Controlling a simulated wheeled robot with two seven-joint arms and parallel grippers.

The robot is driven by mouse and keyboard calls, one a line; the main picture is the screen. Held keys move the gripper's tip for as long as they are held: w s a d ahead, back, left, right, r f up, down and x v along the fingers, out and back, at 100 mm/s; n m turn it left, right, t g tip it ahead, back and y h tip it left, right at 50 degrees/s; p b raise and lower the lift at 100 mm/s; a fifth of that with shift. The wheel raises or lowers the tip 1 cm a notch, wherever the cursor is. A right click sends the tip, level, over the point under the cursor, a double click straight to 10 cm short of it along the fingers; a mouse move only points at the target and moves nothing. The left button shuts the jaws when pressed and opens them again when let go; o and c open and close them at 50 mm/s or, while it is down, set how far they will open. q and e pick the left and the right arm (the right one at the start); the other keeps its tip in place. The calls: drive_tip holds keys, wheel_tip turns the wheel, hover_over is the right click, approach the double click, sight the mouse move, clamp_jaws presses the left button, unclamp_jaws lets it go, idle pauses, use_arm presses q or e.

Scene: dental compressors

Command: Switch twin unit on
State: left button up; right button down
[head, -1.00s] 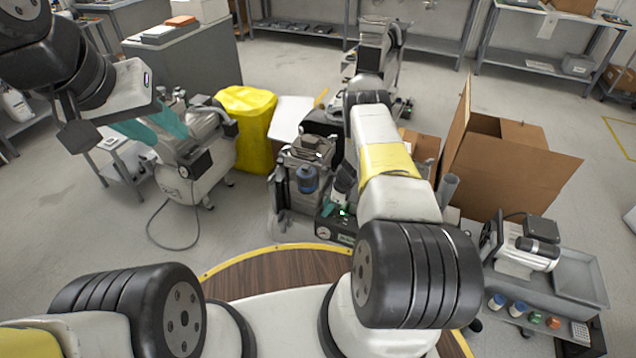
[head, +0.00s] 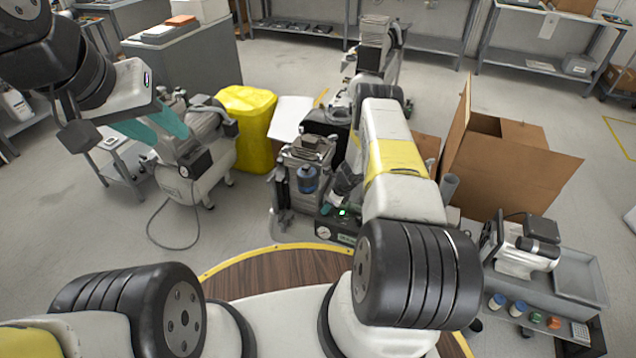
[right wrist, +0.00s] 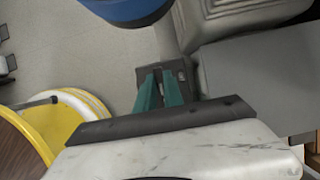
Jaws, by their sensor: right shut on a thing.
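The twin unit (head: 308,158) stands on the floor in the middle of the head view, with a blue cylinder (head: 307,179), a round gauge (head: 323,232) and a lit green lamp (head: 343,212) on its low front panel. My right gripper (head: 327,210) is at the unit beside the lamp, partly hidden by my wrist. In the right wrist view its teal fingers (right wrist: 160,88) are close together on a small dark part (right wrist: 181,70) of the unit, whose exact shape I cannot tell. My left gripper (head: 152,128) is open and empty, above a white compressor at left.
The white compressor (head: 205,170) with a looping hose stands at left. An open cardboard box (head: 510,165) and a grey cart (head: 555,300) with another motor unit are at right. Floor is clear at front left.

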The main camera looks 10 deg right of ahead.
drive_tip(key=c, duration=1.5)
unclamp_jaws()
drive_tip(key=shift+o, duration=0.2)
drive_tip(key=v, duration=0.7)
drive_tip(key=shift+d+r, duration=0.2)
drive_tip(key=shift+r, duration=0.15)
drive_tip(key=shift+s, duration=0.1)
